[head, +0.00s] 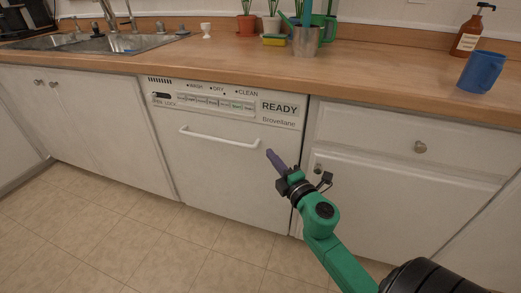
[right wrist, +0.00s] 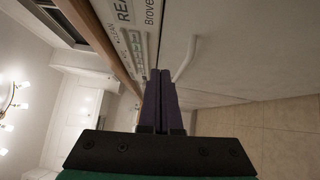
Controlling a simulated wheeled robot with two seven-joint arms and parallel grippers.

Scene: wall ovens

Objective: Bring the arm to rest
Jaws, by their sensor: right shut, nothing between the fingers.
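My right arm comes in from the lower right in the head view. Its right gripper (head: 270,154) is in front of the dishwasher (head: 220,175), just right of the white handle (head: 220,138). The gripper's purple fingers are together and hold nothing. In the right wrist view the closed fingers (right wrist: 160,75) point toward the dishwasher front, with the handle (right wrist: 187,58) just beside them. I cannot tell the exact gap between fingers and door. The dishwasher door appears shut, and its panel reads READY. My left gripper is not in view.
The wooden counter (head: 340,72) runs above the dishwasher. On it stand a blue cup (head: 481,72), a brown bottle (head: 467,36), a green watering can (head: 326,30) and a small white cup (head: 205,30). White cabinets flank the dishwasher. The tiled floor (head: 120,235) is clear.

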